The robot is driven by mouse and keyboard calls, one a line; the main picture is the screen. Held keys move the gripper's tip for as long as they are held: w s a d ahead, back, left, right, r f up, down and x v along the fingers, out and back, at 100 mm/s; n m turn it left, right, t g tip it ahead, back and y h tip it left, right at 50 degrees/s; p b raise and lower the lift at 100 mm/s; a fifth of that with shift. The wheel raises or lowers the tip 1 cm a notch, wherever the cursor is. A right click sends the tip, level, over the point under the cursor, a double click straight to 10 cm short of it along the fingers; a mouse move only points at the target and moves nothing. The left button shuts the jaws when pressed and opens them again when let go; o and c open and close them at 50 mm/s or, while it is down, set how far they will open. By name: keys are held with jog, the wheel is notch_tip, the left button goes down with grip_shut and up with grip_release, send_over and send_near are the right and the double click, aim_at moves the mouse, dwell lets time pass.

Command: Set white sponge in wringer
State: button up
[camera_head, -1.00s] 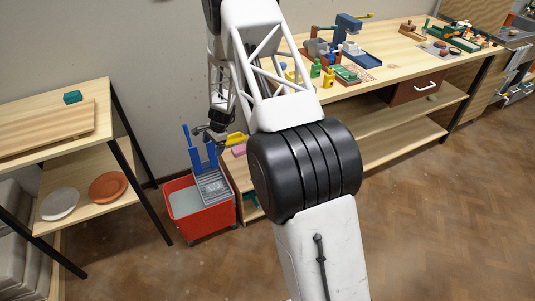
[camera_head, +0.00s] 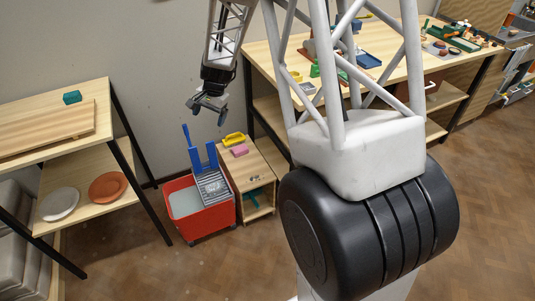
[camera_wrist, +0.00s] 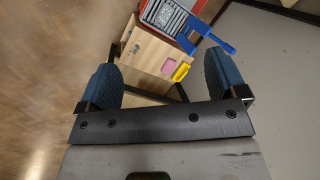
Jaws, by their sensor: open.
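My gripper (camera_head: 208,110) is raised above and behind the bucket, near the wall. In the wrist view my gripper (camera_wrist: 164,82) has its two blue-padded fingers wide apart, with nothing between them. The wringer (camera_head: 212,186), a grey slotted tray with blue uprights and a blue lever, sits on the right side of a red bucket (camera_head: 212,217). The wringer also shows in the wrist view (camera_wrist: 166,15), beyond the fingers. I cannot make out a white sponge in either current view, nor tell whether one lies in the wringer.
A low wooden stand (camera_head: 258,172) beside the bucket holds a pink block (camera_head: 239,150) and a yellow-handled item (camera_head: 233,139). A shelf unit (camera_head: 88,152) with plates stands left. A long workbench (camera_head: 390,75) crowded with tools runs right. The floor in front is clear.

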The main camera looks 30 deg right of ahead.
jog(key=s+r+n+h, duration=0.1)
jog(key=s+r+n, duration=0.1)
jog(key=s+r, duration=0.75)
jog(key=s+r+n, duration=0.3)
jog(key=s+r, duration=0.4)
jog(key=s, duration=0.5)
jog(key=s+d+r+n+t+h, duration=0.1)
jog(key=s+n, duration=0.3)
jog(key=s, duration=1.7)
jog(key=shift+s+r+t+h, duration=0.25)
jog(key=shift+r+t+h, duration=0.15)
jog(key=shift+r+h, duration=0.35)
